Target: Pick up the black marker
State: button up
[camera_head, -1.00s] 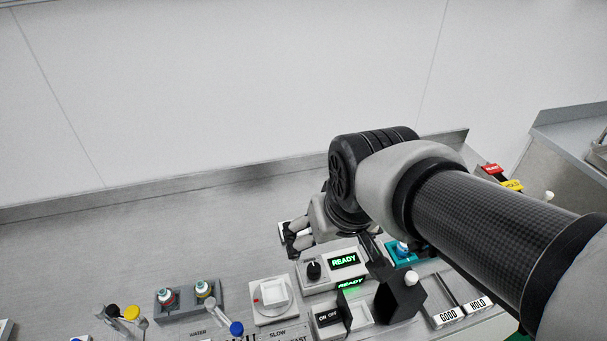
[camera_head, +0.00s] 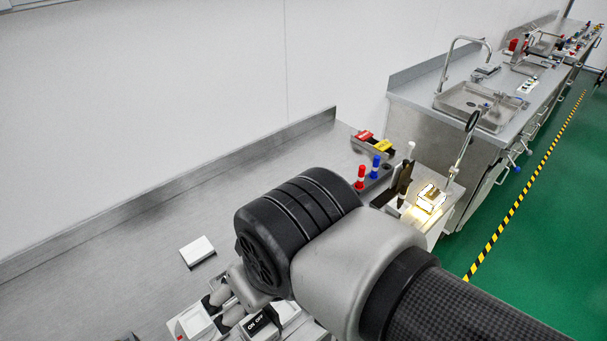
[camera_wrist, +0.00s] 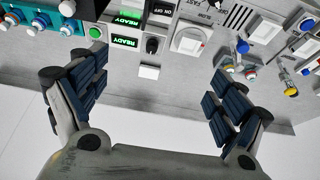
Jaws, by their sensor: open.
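A dark upright item (camera_head: 404,180) stands at the right end of the bench in the head view, next to a red-capped marker (camera_head: 360,178) and a blue-capped marker (camera_head: 375,166). It may be the black marker, but I cannot tell for certain. No black marker shows in the wrist view. My gripper (camera_wrist: 160,65) is open and empty above the control panel, its two finger pads wide apart. In the head view my arm covers part of the bench, and the gripper is partly hidden, well left of the markers.
Panel parts with green READY displays (camera_wrist: 124,41) and a black knob (camera_wrist: 152,45) lie below the gripper. A white block (camera_head: 198,251) lies on the bench. Red and yellow blocks (camera_head: 373,140) sit at the back edge. A lit stand (camera_head: 430,200) is at the right end. The bench's left is clear.

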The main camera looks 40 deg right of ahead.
aim_at(404, 188)
jog(key=z, duration=2.05)
